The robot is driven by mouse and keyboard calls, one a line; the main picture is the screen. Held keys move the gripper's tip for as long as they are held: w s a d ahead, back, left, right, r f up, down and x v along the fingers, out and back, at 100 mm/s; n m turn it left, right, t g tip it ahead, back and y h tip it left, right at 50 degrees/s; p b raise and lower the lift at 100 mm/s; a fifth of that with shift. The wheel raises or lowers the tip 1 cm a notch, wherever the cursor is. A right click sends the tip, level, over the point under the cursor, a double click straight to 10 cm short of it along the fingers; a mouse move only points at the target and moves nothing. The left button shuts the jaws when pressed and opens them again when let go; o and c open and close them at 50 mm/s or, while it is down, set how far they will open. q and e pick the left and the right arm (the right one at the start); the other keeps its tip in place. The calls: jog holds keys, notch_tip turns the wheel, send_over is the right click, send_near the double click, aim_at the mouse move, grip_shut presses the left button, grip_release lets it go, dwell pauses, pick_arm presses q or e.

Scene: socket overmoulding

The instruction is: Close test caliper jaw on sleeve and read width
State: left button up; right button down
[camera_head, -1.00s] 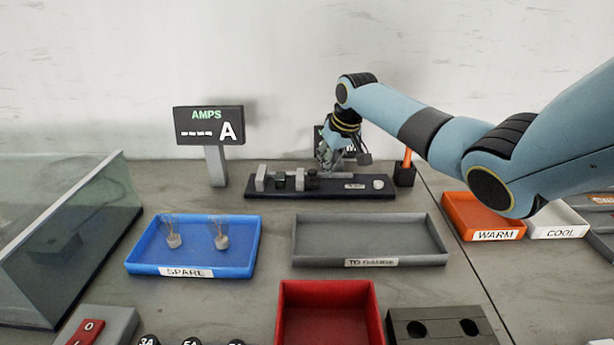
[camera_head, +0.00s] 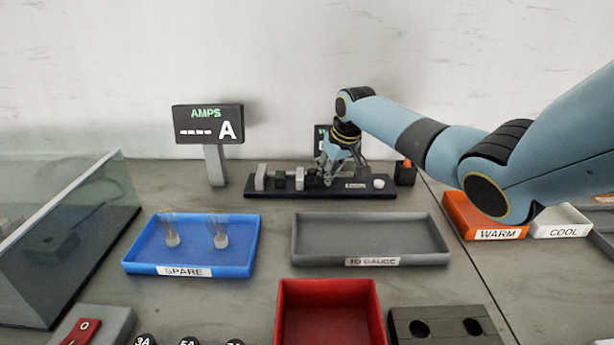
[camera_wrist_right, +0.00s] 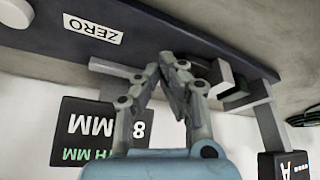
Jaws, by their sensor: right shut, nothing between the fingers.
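The test caliper's dark base (camera_head: 320,193) lies at the back of the bench and also shows in the right wrist view (camera_wrist_right: 150,35). It has a grey end jaw (camera_head: 261,177) and a second grey jaw (camera_head: 299,178). A small dark piece, perhaps the sleeve (camera_head: 280,180), sits between them. My right gripper (camera_wrist_right: 173,65) is shut and empty, pointing down at the base beside the second jaw; contact is unclear. The width display (camera_wrist_right: 100,130) shows upside down in the wrist view, with an 8 and MM; its other digits are hidden. My left gripper is not in view.
The AMPS display (camera_head: 208,124) stands left of the caliper. In front are a blue SPARE tray (camera_head: 190,271), a grey gauge tray (camera_head: 370,262) and a red bin (camera_head: 328,285). An orange WARM tray (camera_head: 497,234) is at right, a glass enclosure (camera_head: 60,220) at left.

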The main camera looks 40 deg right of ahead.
aim_at(310, 171)
jog(key=shift+w, duration=0.1)
jog(key=shift+w+a+b, duration=0.25)
jog(key=shift+w+a, duration=0.7)
jog(key=shift+a, duration=0.2)
jog(key=shift+w+a+b, duration=0.2)
jog(key=shift+w+a, duration=0.7)
jog(key=shift+a, duration=0.25)
jog(key=shift+r, duration=0.1)
dwell(0.4)
jog(key=shift+s+d+p, duration=0.35)
jog(key=shift+d+p, duration=0.1)
jog(key=shift+p, duration=0.2)
notch_tip(310, 171, up, 7)
jog(key=p, duration=0.7)
